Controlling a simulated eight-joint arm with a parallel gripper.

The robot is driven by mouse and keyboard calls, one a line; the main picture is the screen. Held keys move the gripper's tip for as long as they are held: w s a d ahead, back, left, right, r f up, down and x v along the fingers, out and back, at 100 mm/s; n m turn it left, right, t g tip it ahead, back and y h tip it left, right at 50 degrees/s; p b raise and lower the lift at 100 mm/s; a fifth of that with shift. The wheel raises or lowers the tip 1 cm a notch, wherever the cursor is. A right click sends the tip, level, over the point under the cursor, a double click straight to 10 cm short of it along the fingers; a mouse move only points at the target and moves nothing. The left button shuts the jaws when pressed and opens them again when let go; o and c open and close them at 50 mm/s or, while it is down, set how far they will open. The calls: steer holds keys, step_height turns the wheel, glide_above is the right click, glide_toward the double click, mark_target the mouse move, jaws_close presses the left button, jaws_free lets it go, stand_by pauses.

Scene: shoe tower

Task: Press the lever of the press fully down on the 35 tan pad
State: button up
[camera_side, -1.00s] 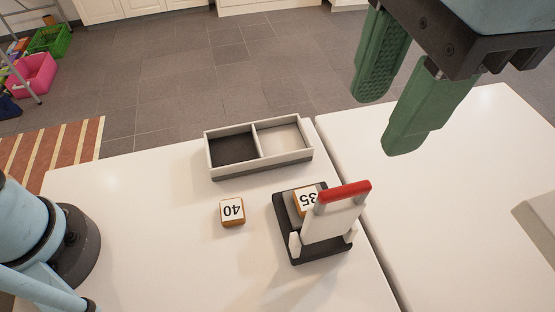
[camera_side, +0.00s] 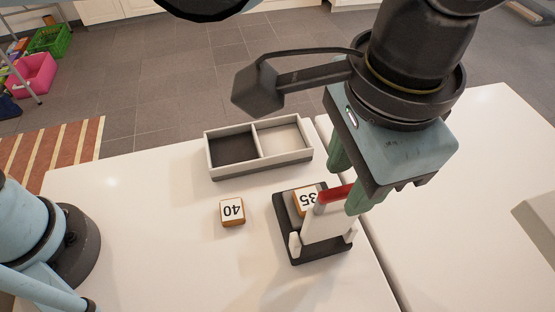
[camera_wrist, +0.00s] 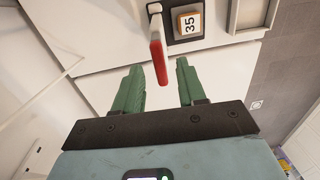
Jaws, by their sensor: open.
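The press stands on the table with a dark base (camera_side: 322,251) and a white lever plate topped by a red handle (camera_side: 336,193). The lever is raised and tilted. The tan pad marked 35 (camera_side: 304,200) lies on the base, partly behind the lever. In the wrist view the pad (camera_wrist: 188,24) is beside the red handle (camera_wrist: 158,58). My gripper (camera_wrist: 160,80) is open, its green fingers on either side of the handle's near end in that view. In the side view the fingers are at the handle, partly hidden; contact cannot be told.
A tan pad marked 40 (camera_side: 232,212) lies on the table left of the press. A two-compartment tray (camera_side: 262,168), one side dark and one white, stands behind. A seam between tables runs right of the press.

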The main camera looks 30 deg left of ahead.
steer(key=shift+f, duration=0.5)
jaws_close()
